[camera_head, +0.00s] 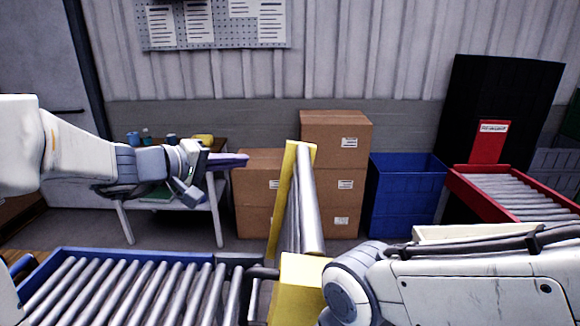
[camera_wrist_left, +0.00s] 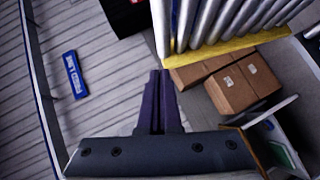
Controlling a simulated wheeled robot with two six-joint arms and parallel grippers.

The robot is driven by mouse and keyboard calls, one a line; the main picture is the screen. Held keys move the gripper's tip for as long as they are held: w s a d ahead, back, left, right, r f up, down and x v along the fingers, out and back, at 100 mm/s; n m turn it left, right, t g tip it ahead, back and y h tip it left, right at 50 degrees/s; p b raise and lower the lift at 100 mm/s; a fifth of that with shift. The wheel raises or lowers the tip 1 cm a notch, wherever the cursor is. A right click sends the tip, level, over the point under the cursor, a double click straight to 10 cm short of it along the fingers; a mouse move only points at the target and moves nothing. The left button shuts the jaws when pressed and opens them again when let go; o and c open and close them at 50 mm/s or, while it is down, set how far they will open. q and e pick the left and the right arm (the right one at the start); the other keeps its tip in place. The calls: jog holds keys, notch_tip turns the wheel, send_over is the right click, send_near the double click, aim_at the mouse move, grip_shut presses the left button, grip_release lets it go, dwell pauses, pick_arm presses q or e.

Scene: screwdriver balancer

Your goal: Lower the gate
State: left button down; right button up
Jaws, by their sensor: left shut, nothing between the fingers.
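The gate (camera_head: 304,205) is a roller section with yellow side rails, standing raised and steep in the middle of the head view. In the left wrist view its rollers and yellow rail (camera_wrist_left: 225,48) fill the upper right. My left gripper (camera_head: 244,160) is left of the gate's upper part, with its purple fingers pointing right and a gap to the rail in the picture. In the left wrist view the fingers (camera_wrist_left: 160,74) are together and empty, with their tips near the rail's corner; I cannot tell whether they touch. My right arm covers the lower right; its gripper is out of view.
A blue-edged roller conveyor (camera_head: 130,290) lies at the lower left. Cardboard boxes (camera_head: 336,130), a blue bin (camera_head: 405,195) and a red-framed conveyor (camera_head: 515,190) stand behind. A small table (camera_head: 215,190) is behind my left arm.

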pick_arm(q)
jog(key=p, duration=0.6)
send_near(299, 162)
jog(key=x, duration=0.5)
jog(key=shift+w+a+r, duration=0.15)
jog(key=shift+w+r, duration=0.05)
jog(key=shift+r, duration=0.1)
jog(key=shift+d+f, duration=0.3)
jog(key=shift+d, duration=0.1)
jog(key=shift+f, duration=0.1)
